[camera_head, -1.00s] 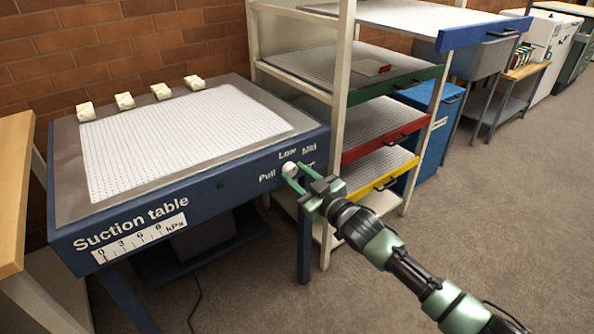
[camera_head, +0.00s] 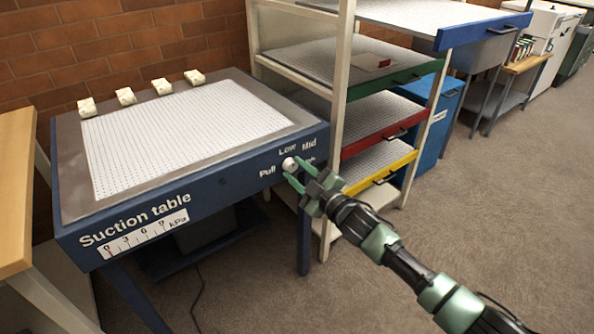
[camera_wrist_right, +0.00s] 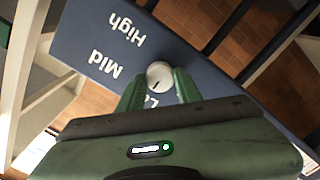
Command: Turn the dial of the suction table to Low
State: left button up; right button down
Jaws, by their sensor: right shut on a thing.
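The suction table (camera_head: 195,190) stands at the left, blue with a grey top and a white perforated sheet. Its round white dial (camera_head: 289,163) is on the front face near the right corner, with printed words around it, Low and Mid above. My right gripper (camera_head: 293,170) is shut on the dial. In the right wrist view the dial (camera_wrist_right: 159,75) sits between the green fingertips (camera_wrist_right: 158,87). Its dark mark points down and left there, with the Low label below it partly hidden by the gripper and Mid to the left. My left gripper is not in view.
A pressure gauge strip (camera_head: 147,233) is on the table front. Several small cream blocks lie along the table's back edge. A rack with coloured drawer shelves (camera_head: 390,131) stands close on the right. A wooden table edge (camera_head: 15,190) is at left. Floor at right is clear.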

jog(key=shift+f, duration=0.1)
jog(key=c, duration=1)
grip_release()
jog(key=shift+o, duration=0.2)
jog(key=shift+s+d, duration=0.35)
jog(key=shift+s, duration=0.1)
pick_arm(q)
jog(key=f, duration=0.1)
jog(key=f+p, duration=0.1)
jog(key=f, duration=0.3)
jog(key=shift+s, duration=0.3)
pick_arm(e)
jog(key=v, duration=0.6)
jog(key=shift+s+d, duration=0.2)
jog(key=shift+s, duration=0.1)
